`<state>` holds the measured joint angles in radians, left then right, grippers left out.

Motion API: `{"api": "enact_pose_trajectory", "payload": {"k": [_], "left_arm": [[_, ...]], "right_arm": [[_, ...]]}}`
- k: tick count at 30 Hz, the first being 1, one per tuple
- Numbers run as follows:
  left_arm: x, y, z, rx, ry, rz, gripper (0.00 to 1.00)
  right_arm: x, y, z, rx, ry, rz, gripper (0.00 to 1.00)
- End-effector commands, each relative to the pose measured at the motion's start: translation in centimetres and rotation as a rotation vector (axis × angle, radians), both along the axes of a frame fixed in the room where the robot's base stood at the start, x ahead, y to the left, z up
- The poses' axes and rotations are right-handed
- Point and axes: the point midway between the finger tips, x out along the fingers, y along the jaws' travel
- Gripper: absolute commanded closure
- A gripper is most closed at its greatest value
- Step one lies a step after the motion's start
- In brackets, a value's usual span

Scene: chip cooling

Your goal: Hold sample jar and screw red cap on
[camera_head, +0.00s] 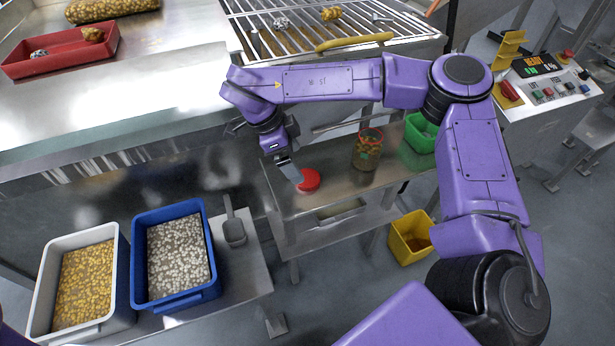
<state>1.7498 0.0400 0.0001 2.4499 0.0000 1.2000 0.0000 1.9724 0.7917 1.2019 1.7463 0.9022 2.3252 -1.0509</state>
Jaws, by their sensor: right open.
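The red cap (310,180) lies on the small steel table (338,185) in the middle of the view. The sample jar (366,152) is clear, has brownish contents and an open reddish rim, and stands upright on the same table, to the right of the cap. My right gripper (293,177) points down at the left edge of the cap. It is open; whether a finger touches the cap cannot be told. My left gripper is not in view.
A green bin (420,135) stands right of the jar. A yellow bin (410,238) is on the floor. A white tub (50,290), a blue tub (140,270) and a scoop (234,230) are at lower left. A metal grate (290,30) and a control panel (550,85) lie behind.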

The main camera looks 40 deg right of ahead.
Motion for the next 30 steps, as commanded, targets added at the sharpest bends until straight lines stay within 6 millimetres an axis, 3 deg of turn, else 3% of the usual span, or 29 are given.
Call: {"api": "enact_pose_trajectory", "payload": {"k": [8, 18, 28, 29, 30], "left_arm": [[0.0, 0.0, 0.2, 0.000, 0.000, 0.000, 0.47], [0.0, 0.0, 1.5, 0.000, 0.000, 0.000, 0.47], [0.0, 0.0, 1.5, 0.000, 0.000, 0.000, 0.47], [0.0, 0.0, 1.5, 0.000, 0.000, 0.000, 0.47], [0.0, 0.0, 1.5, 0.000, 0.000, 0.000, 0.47]], "right_arm": [[-0.2, -0.1, -0.3, 0.000, 0.002, 0.000, 0.06], [-1.5, -1.3, -4.6, 0.001, 0.000, -0.003, 0.06], [-1.5, -1.3, -4.8, 0.001, -0.001, -0.002, 0.06], [-1.5, -1.3, -4.8, 0.001, -0.001, -0.002, 0.09], [-1.5, -1.3, -4.8, 0.001, -0.001, -0.002, 0.22]]}}
